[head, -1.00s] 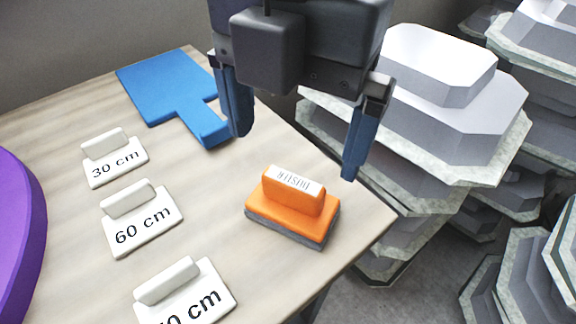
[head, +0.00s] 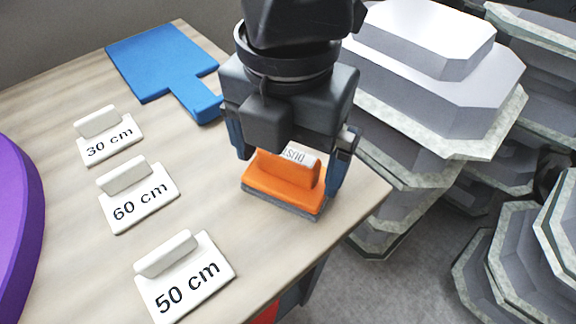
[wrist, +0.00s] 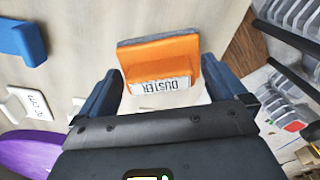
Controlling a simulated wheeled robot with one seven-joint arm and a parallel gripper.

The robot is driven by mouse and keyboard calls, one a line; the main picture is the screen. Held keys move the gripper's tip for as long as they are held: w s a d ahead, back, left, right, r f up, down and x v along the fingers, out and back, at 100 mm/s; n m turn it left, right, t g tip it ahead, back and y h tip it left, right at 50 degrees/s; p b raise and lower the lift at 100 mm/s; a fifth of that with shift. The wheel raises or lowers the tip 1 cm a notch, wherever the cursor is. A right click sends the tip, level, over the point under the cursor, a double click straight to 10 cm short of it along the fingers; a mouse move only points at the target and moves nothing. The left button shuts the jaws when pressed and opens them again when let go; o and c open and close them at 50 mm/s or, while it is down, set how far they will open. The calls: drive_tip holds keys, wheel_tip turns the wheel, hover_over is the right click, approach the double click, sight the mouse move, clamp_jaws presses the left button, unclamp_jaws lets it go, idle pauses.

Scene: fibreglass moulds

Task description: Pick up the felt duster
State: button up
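The felt duster (head: 283,190) is an orange block with a raised handle and a grey felt underside, standing on the table near its right edge. Its white label reads DUSTER in the wrist view (wrist: 160,62). My gripper (head: 288,172) is above it, with its blue fingers spread to either side of the handle. In the wrist view my gripper (wrist: 168,88) is open, with the handle's labelled top between the fingers and visible gaps at the sides. Part of the duster's handle is hidden behind my gripper in the head view.
White stands marked 30 cm (head: 108,140), 60 cm (head: 138,198) and 50 cm (head: 186,278) line the table's left part. A blue paddle-shaped thing (head: 160,62) lies at the back. A purple round thing (head: 18,225) is at the left. Stacked grey moulds (head: 430,95) stand beyond the table's right edge.

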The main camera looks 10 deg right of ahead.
sight(288, 152)
drive_tip(key=c, duration=1)
drive_tip(key=shift+r, duration=0.15)
drive_tip(key=shift+c, duration=0.2)
wheel_tip(288, 152, up, 4)
drive_tip(key=shift+f, duration=0.1)
drive_tip(key=s+d+r, duration=0.7)
drive_tip(key=s, duration=0.1)
drive_tip(key=shift+s+d, duration=0.35)
drive_tip(key=shift+d, duration=0.05)
